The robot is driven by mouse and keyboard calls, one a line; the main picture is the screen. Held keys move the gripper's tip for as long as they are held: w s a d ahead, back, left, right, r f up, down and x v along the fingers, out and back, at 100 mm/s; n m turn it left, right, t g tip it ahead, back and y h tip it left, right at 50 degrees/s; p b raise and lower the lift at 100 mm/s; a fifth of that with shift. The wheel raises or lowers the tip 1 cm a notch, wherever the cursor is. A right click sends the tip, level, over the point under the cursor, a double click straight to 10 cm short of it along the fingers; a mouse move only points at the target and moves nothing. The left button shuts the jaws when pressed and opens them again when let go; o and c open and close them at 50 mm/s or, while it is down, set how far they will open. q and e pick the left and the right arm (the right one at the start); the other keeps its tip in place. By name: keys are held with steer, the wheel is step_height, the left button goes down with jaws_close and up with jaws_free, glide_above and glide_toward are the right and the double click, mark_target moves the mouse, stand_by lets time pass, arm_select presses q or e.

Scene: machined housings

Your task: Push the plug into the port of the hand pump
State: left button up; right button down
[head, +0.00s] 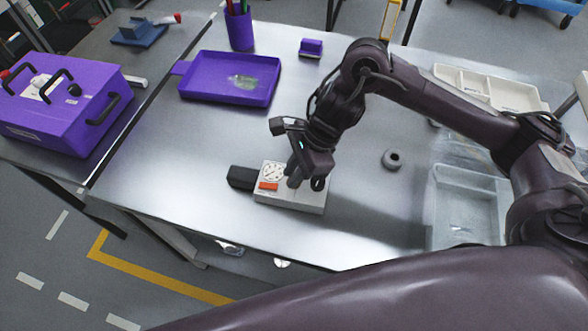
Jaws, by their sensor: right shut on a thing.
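The hand pump (274,174) appears as a pale box with a round dial and an orange label, lying near the front edge of the metal table. A black block (241,177) adjoins its left end. My right gripper (297,178) points down over the right part of the pump, shut on a small dark piece, which looks like the plug. The fingers hide most of that piece and the port, so I cannot tell whether the plug touches the port or is inside it. My left gripper is not in view.
A purple tray (188,92) and a purple pen cup (239,32) stand at the back. A purple toolbox (75,115) is on the left. A clear bin (440,207) stands at right.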

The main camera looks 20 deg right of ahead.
steer(key=shift+f+b, duration=0.3)
steer(key=shift+b, duration=0.1)
stand_by(0.3)
steer(key=c, duration=1.2)
jaws_free()
steer(key=shift+c, duration=0.2)
steer(key=v, duration=0.7)
steer(key=shift+d+r, duration=0.2)
steer(key=shift+r, duration=0.15)
steer(key=shift+s, duration=0.1)
